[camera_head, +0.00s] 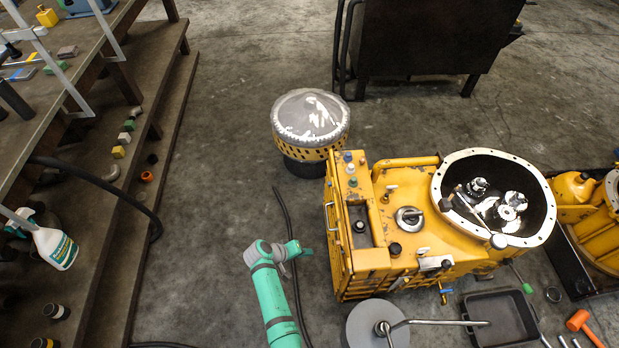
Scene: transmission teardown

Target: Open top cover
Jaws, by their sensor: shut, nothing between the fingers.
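The yellow transmission housing (410,232) stands on the floor right of centre. Its large round flanged opening (535,225) is uncovered, and metal gears (505,205) show inside. A round metal cap (409,217) sits on the flat top left of this opening. I cannot tell which part is the top cover. A thin handle (329,216) is on the housing's left side. My green arm reaches up from the bottom; my gripper (306,251) is shut and empty just left of the housing, apart from it. Its fingers are small and hard to make out.
A round drum-like stool (310,118) stands behind the housing. A grey disc with a bent rod (365,328), a black tray (502,318) and an orange mallet (582,325) lie in front. A wooden stepped bench (115,200) fills the left. Floor between bench and housing is mostly clear.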

